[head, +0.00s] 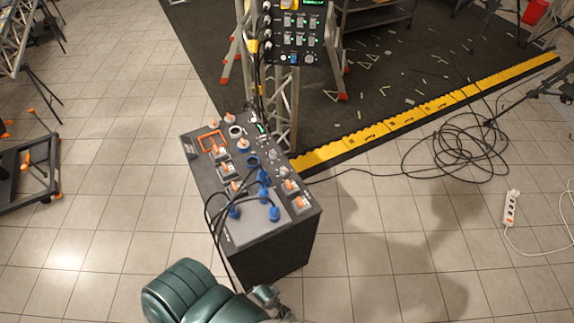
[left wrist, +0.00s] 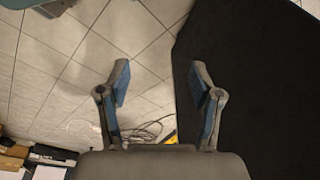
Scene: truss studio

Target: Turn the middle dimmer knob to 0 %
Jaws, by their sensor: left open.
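A dark control console (head: 285,250) stands on the tiled floor in the middle of the head view. Small grey round knobs (head: 283,170) sit in a row along the right side of its top. They look like the dimmer knobs, but their settings and labels are too small to read. My left arm comes in at the bottom of the head view, short of the console. A small grey part at its end shows there, but its fingers cannot be made out. In the left wrist view my left gripper (left wrist: 160,68) is open, with nothing between its blue-padded fingers. My right gripper is not in view.
The console top also bears orange switches, blue plugs and looping black cables (head: 211,205). A black switch panel (head: 291,45) hangs on a truss behind it. A yellow cable ramp (head: 425,108), coiled cable (head: 455,150) and a white power strip (head: 510,208) lie to the right.

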